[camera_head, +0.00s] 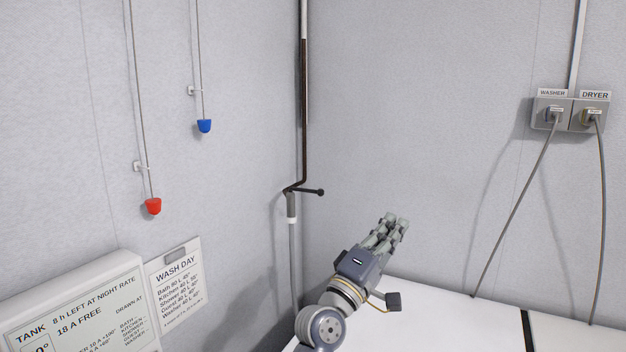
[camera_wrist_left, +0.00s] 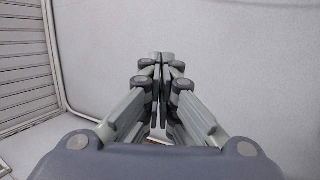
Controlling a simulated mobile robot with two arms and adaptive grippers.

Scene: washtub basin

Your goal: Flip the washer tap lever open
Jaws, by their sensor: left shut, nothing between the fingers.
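A dark tap lever (camera_head: 308,190) with a round knob at its right end sits on the vertical pipe in the wall corner. It sticks out roughly level to the right in the head view. I see no label on it. My left gripper (camera_head: 397,220) is shut and empty, to the right of the lever and a little lower in the head view, clearly apart from it in the picture. In the left wrist view the fingertips (camera_wrist_left: 160,58) are together against plain wall, and the lever is not in sight. My right gripper is not in view.
The corner pipe (camera_head: 292,250) runs down behind white appliance tops (camera_head: 450,315). Labelled washer and dryer sockets (camera_head: 551,113) with hanging cords are at right. Red (camera_head: 153,206) and blue (camera_head: 204,126) pulls hang on the left wall, above a tank panel (camera_head: 75,310) and a wash-day notice (camera_head: 176,283).

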